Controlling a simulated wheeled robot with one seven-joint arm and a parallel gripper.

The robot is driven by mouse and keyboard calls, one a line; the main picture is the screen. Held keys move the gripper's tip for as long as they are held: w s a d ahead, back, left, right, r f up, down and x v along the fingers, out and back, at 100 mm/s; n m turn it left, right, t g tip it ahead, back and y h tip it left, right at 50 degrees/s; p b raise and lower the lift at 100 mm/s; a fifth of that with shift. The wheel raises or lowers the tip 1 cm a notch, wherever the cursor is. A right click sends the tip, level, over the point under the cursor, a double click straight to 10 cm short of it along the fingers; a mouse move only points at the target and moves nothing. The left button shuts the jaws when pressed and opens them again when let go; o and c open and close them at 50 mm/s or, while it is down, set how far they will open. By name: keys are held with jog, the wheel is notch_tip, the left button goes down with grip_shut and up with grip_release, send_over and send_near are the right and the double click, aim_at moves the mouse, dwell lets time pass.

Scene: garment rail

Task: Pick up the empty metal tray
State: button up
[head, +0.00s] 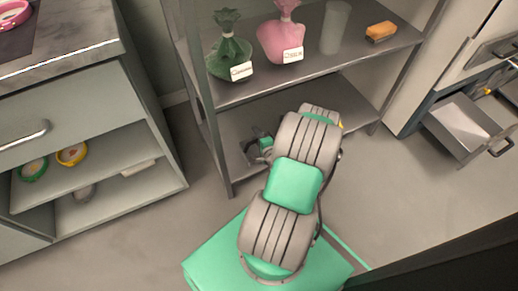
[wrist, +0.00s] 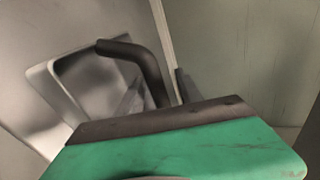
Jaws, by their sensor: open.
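My gripper (head: 255,147) is low in front of the lower shelf of the grey rack in the head view, partly behind my own arm. A pale grey metal piece with a rounded raised rim, which looks like the tray (wrist: 42,84), is at the left of the wrist view, behind the finger. I cannot tell whether the finger touches it. No tray can be made out in the head view, where my arm covers part of the lower shelf.
The rack's upper shelf (head: 262,84) holds a green bag (head: 229,57), a pink bag (head: 282,40), a clear cup (head: 335,28) and an orange block (head: 380,31). A cabinet (head: 75,120) stands left. An open drawer (head: 466,124) juts out at right.

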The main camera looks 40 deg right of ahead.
grip_shut()
dwell(0.4)
